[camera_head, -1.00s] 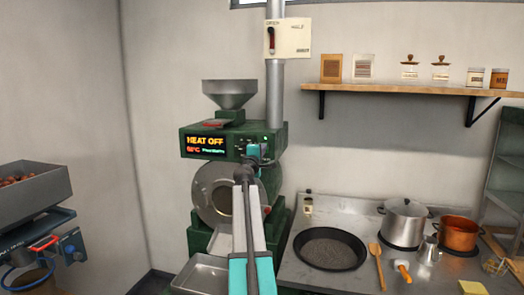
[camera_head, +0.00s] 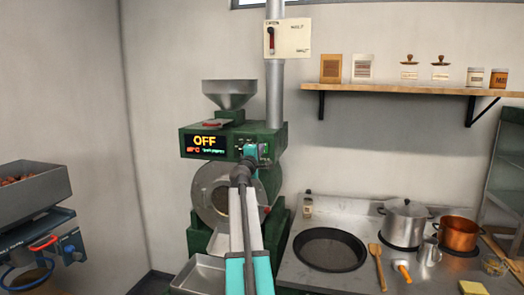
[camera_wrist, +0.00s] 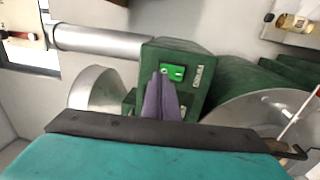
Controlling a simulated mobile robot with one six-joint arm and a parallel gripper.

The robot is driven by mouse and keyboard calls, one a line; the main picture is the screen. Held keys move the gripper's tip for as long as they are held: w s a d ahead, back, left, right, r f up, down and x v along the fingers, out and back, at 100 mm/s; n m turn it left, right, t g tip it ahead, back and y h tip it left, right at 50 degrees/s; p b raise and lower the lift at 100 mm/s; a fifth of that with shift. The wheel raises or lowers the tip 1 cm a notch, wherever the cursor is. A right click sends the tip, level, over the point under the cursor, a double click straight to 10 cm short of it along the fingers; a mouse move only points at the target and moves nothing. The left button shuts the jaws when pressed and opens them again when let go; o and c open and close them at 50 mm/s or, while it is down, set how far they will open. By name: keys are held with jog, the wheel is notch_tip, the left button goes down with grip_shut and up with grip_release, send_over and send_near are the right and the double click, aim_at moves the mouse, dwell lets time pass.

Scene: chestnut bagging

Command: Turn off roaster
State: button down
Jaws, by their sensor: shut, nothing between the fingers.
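The green roaster (camera_head: 197,240) stands against the back wall. Its display (camera_head: 206,146) reads "OFF" in yellow, with smaller red and green text below. My gripper (camera_head: 250,150) is at the right of the roaster's front panel, beside the display. In the wrist view my gripper (camera_wrist: 160,85) is shut and empty, its fingertips close to a bright green switch (camera_wrist: 173,72) on the panel. I cannot tell whether the tips touch it. My arm hides part of the roaster's round drum window (camera_head: 213,192).
A grey hopper (camera_head: 229,92) tops the roaster, and a metal tray (camera_head: 200,272) sits below it. To the right is a steel counter (camera_head: 300,265) with a black pan (camera_head: 329,250), a steel pot (camera_head: 405,222) and a copper pot (camera_head: 458,233). A wall shelf (camera_head: 415,91) hangs above.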

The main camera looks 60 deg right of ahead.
jog(key=r+b+v, duration=0.2)
jog(key=v, duration=0.8)
jog(key=shift+s+a+r+b, duration=0.15)
jog(key=shift+a+r+b, duration=0.1)
jog(key=shift+a+b, duration=0.15)
